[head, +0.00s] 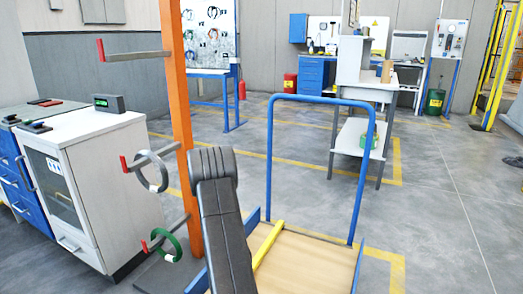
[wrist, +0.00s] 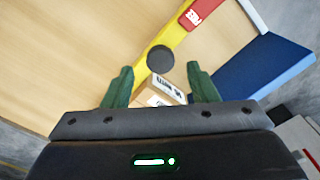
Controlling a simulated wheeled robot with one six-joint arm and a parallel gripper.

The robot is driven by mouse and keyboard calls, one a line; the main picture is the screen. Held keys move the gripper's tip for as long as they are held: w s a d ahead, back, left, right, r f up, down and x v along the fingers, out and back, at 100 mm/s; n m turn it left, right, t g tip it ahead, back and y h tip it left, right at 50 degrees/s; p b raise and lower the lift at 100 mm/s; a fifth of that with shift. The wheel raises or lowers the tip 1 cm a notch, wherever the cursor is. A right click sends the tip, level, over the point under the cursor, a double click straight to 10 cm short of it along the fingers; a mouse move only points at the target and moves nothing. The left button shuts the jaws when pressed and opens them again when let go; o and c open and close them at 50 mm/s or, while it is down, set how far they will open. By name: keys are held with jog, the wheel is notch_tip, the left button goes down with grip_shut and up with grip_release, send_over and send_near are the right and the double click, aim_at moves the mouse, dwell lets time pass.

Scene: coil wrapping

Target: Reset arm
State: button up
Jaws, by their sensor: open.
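My gripper (wrist: 160,72) shows in the wrist view with its two green fingers spread apart. Nothing is held between them. Beyond the fingertips are a wooden deck (wrist: 60,50), a yellow bar (wrist: 174,32) and a dark round disc (wrist: 160,59). A small cardboard box with a white label (wrist: 160,94) shows between the fingers, partly hidden by the gripper body. In the head view my dark grey arm reaches down in front of the trolley, and the gripper itself is out of sight.
A blue-framed trolley (head: 320,100) with a wooden deck (head: 305,262) stands ahead. Left of it, an orange post (head: 176,90) has hooks carrying a grey coil (head: 164,172) and a green coil (head: 180,245). A white cabinet (head: 100,190) stands left.

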notch_tip(320, 180, up, 11)
jog(key=p, duration=0.3)
notch_tip(320, 180, down, 15)
jog(key=b, duration=0.5)
jog(key=shift+r, duration=0.2)
jog(key=s+d, duration=0.5)
jog(key=d, duration=0.5)
jog(key=s+d, duration=0.4)
jog(key=d, duration=0.6)
jog(key=s+d, duration=0.5)
jog(key=d, duration=0.5)
jog(key=shift+s+d+r, duration=0.1)
jog(key=shift+s+d, duration=0.15)
jog(key=shift+s, duration=0.05)
notch_tip(320, 180, up, 14)
jog(key=p, duration=0.5)
jog(key=shift+s+f, duration=0.15)
jog(key=shift+f, duration=0.1)
jog(key=shift+s, duration=0.1)
